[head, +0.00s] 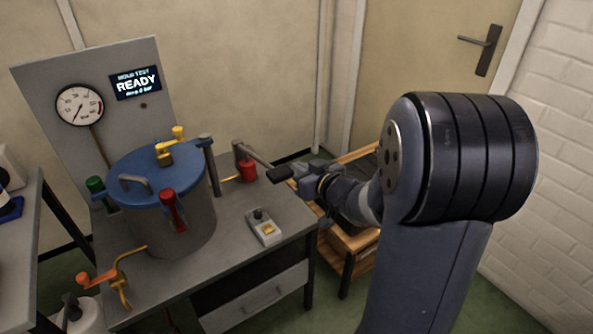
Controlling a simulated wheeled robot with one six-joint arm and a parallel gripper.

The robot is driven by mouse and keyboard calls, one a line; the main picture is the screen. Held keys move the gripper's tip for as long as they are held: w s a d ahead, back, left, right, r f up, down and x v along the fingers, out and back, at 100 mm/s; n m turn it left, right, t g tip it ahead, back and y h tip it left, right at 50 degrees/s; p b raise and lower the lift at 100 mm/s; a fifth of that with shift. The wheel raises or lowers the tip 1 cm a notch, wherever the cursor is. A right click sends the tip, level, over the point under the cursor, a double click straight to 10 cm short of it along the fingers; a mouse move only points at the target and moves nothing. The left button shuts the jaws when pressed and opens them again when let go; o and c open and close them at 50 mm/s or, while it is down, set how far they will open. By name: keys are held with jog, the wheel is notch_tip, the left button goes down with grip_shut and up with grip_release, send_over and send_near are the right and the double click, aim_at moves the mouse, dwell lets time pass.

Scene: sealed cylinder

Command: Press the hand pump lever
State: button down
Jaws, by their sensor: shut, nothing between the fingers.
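The hand pump (248,171) is a red cylinder on the grey bench, right of the blue-lidded vessel. Its grey lever (258,157) slopes down to the right from the top of the pump and ends in a black grip (280,174). My gripper (298,171) is at the right end of the black grip, very close to it or overlapping it in the head view. It is shut with nothing held. I cannot tell whether it touches the grip; the fingertips are small and partly hidden.
The vessel's blue lid (155,172) carries coloured clamps. A panel with a gauge (79,105) and a display (135,83) reading READY stands behind. A small control box (263,227) lies on the bench in front of the pump. A wooden cart (351,266) stands right of the bench.

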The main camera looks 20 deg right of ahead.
jog(key=w+a+f+b, duration=0.1)
jog(key=w+a+f, duration=0.1)
jog(key=w+f, duration=0.4)
jog(key=shift+w+a+b, duration=0.2)
jog(key=shift+w+b, duration=0.15)
jog(key=shift+w, duration=0.4)
jog(key=shift+f, duration=0.15)
